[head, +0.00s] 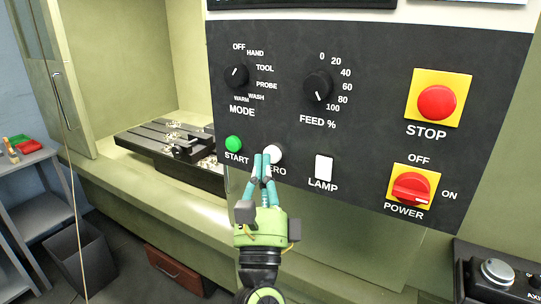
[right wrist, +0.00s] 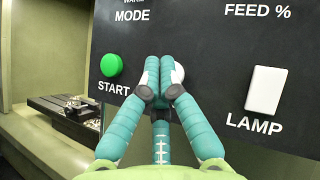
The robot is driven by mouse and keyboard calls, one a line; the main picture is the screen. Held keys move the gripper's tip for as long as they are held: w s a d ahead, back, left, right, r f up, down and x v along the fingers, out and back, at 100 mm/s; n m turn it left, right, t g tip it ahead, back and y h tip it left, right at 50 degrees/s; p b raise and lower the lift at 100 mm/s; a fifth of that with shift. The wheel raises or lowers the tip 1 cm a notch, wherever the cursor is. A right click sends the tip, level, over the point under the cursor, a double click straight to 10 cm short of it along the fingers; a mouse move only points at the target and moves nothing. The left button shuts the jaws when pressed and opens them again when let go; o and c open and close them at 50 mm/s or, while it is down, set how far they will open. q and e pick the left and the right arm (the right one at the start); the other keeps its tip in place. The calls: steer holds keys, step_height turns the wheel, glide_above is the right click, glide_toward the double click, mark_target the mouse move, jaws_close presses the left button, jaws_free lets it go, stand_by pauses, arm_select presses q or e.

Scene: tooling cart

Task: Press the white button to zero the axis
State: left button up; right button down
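The white round button (head: 275,153), its label partly covered so that "ERO" shows, sits on the dark control panel between the green START button (head: 233,143) and the white LAMP switch (head: 324,167). My right gripper (head: 266,156) is in front of it, teal fingers together with nothing between them. In the right wrist view the fingertips (right wrist: 160,66) cover most of the white button (right wrist: 178,73), leaving its right edge visible. I cannot tell whether the tips touch it. My left gripper is in neither view.
Above are the MODE knob (head: 236,77) and FEED knob (head: 317,87). To the right are the red STOP button (head: 436,103) and the red POWER switch (head: 410,187). A slotted machine table (head: 165,139) lies left, behind the panel. A grey bin (head: 80,254) stands at lower left.

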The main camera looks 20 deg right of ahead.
steer(key=shift+w+d, duration=0.1)
steer(key=shift+d, duration=0.05)
steer(key=shift+w+d, duration=0.2)
steer(key=shift+d, duration=0.05)
steer(key=shift+w+d, duration=0.25)
stand_by(1.0)
steer(key=shift+d+r, duration=0.15)
steer(key=shift+d, duration=0.05)
stand_by(0.7)
steer(key=shift+a, duration=0.1)
steer(key=shift+s+a+f, duration=0.15)
steer(key=shift+a+f, duration=0.05)
steer(key=shift+f, duration=0.05)
steer(key=shift+s+a, duration=0.3)
